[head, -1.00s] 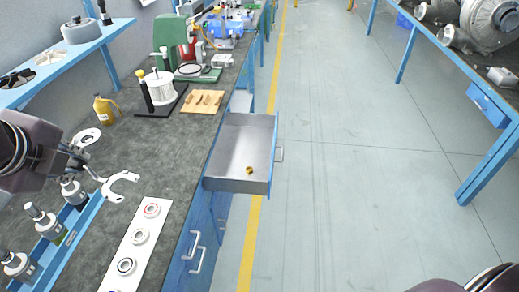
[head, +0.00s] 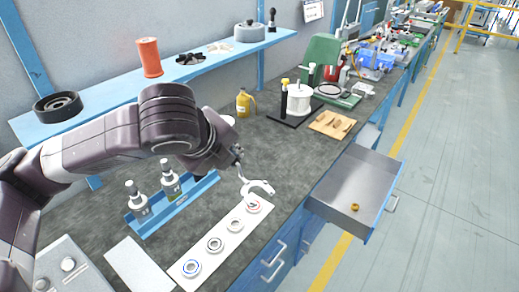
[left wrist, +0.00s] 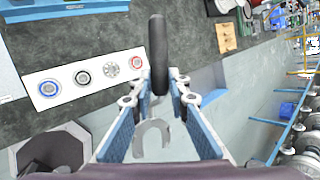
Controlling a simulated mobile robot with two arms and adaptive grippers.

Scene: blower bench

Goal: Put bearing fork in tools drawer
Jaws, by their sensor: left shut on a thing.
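My left gripper (head: 238,158) is shut on the bearing fork (head: 260,188), a pale tool with a two-pronged open end. It is over the bench, near the red-ringed end of the bearing strip. In the left wrist view, the gripper (left wrist: 158,95) has a dark handle between its fingers, and the pale forked end (left wrist: 152,140) shows below. The tools drawer (head: 340,190) is pulled out from the bench front, to the right of the fork. A small orange-brown ring (head: 355,207) lies in it. My right gripper is not in view.
A white strip (head: 205,262) with several ring bearings lies below the fork. A blue rack (head: 160,215) with bottles stands to the left. A wooden board (head: 333,123) and a yellow bottle (head: 243,103) are farther back. The floor (head: 450,200) right of the drawer is clear.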

